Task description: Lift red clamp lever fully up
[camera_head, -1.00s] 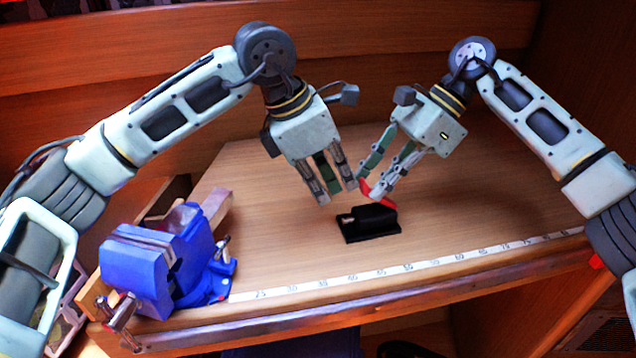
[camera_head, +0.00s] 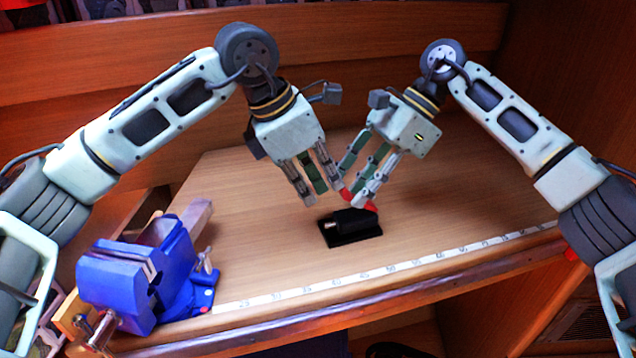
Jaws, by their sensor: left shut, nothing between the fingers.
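The clamp has a black base (camera_head: 352,228) on the wooden table, with a red lever (camera_head: 370,206) rising behind it. My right gripper (camera_head: 354,190) is at the red lever, its fingertips close around or against it. The fingers hide part of the lever, and I cannot tell whether they grip it. My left gripper (camera_head: 320,192) is just left of the lever, above and behind the base's left side. It is shut with nothing held. Its right finger comes close to the lever's upper end; contact cannot be made out.
A blue bench vise (camera_head: 135,285) stands at the table's front left. A white measuring strip (camera_head: 390,268) runs along the front edge. The wooden tabletop (camera_head: 460,205) is clear to the right of the clamp. A wooden wall (camera_head: 360,60) rises behind.

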